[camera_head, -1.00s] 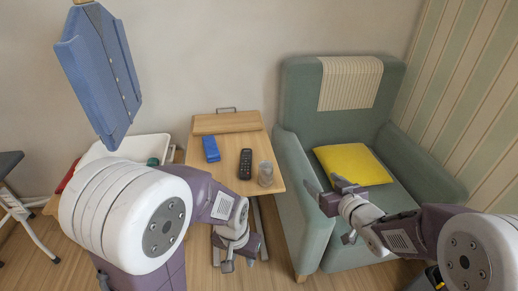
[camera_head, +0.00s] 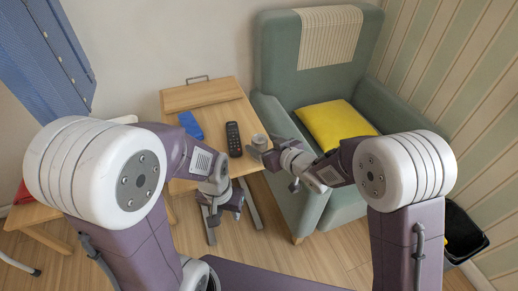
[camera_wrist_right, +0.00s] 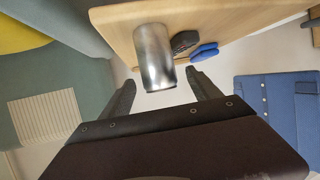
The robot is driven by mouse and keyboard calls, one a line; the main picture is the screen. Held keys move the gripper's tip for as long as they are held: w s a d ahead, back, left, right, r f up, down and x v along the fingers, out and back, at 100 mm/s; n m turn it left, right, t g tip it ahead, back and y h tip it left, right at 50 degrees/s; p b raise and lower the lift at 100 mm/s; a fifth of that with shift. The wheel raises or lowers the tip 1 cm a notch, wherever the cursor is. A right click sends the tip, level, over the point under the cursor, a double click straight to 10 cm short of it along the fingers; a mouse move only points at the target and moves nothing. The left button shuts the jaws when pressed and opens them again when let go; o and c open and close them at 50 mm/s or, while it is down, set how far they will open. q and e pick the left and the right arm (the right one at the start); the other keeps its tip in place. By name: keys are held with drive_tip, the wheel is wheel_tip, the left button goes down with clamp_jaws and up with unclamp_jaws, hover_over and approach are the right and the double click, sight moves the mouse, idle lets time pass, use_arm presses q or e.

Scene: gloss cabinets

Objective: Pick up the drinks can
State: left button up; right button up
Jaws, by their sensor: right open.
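The drinks can (camera_head: 259,141), plain silver-grey, stands near the right edge of the small wooden table (camera_head: 205,98). In the right wrist view the can (camera_wrist_right: 153,62) is large, just ahead of the fingertips and roughly in line with the gap between them. My right gripper (camera_head: 261,153) is open and empty beside the can, at the table's right edge; its two dark fingers (camera_wrist_right: 161,90) are spread wide in the wrist view. My left gripper (camera_head: 224,214) hangs low in front of the table, empty, with its fingers apart.
A black remote (camera_head: 234,139) and a blue object (camera_head: 191,125) lie on the table left of the can. A green armchair (camera_head: 272,60) with a yellow cushion (camera_head: 335,122) stands close on the right. A black bin (camera_head: 462,235) is at far right.

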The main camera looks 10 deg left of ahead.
drive_tip(key=b+x, duration=0.1)
drive_tip(key=x, duration=0.4)
drive_tip(key=shift+w+a+f, duration=0.1)
drive_tip(key=shift+f, duration=0.05)
drive_tip(key=c, duration=1.4)
